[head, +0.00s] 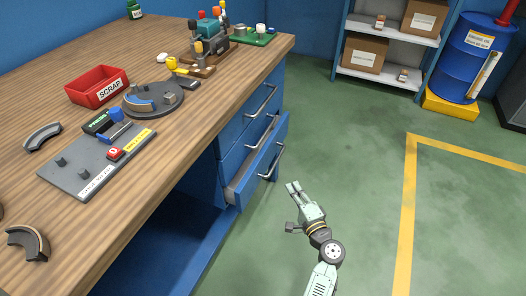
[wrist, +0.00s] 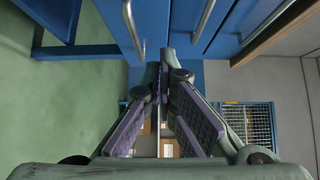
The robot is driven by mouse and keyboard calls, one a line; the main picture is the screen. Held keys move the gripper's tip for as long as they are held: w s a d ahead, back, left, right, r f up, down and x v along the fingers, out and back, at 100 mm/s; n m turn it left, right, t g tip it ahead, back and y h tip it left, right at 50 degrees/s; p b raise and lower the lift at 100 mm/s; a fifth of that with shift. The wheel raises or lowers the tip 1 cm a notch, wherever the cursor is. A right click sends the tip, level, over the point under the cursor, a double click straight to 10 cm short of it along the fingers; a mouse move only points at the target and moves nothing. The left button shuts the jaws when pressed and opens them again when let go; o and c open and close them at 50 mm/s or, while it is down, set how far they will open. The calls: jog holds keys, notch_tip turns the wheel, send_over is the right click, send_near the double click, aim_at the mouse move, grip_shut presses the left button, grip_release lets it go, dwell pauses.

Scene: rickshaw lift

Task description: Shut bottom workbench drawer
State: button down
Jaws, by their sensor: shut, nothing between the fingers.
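The blue workbench has a stack of drawers at its right end in the head view. The lowest one I can make out, the bottom drawer (head: 250,172), stands pulled out partway, with a strip of its grey inside showing. Its front has a silver bar handle (head: 270,163). My gripper (head: 293,187) is to the right of this drawer front, apart from it, with its fingers shut and empty. In the wrist view, my gripper's fingers (wrist: 160,75) come together below blue panels with silver handles (wrist: 204,18); I cannot tell which drawer each handle belongs to.
The wooden benchtop (head: 185,135) carries a red scrap bin (head: 97,88), a grey plate (head: 85,165) and several parts. Green floor with a yellow line (head: 408,200) lies open to the right. A shelf (head: 388,73) and blue barrel (head: 480,60) stand at the back.

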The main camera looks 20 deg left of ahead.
aim_at(259, 164)
jog(key=shift+s+a+r+p+x, duration=0.1)
jog(key=shift+s+a+p+x, duration=0.35)
jog(key=shift+x, duration=1.7)
jog(key=shift+s+a+r+p+x, duration=0.1)
jog(key=shift+s+a+p+x, duration=0.35)
jog(key=shift+x, duration=1.7)
jog(key=shift+s+a+r+p+x, duration=0.15)
jog(key=shift+p+x, duration=0.55)
jog(key=shift+x, duration=1.4)
jog(key=shift+w, duration=0.1)
jog(key=shift+a+f, duration=0.15)
jog(key=shift+a, duration=0.05)
jog(key=a+b, duration=0.2)
jog(key=a, duration=0.2)
jog(key=shift+a+f+b, duration=0.1)
jog(key=shift+b, duration=0.2)
jog(key=shift+w+a+r, duration=0.1)
jog(key=shift+a+r, duration=0.15)
jog(key=shift+a, duration=0.1)
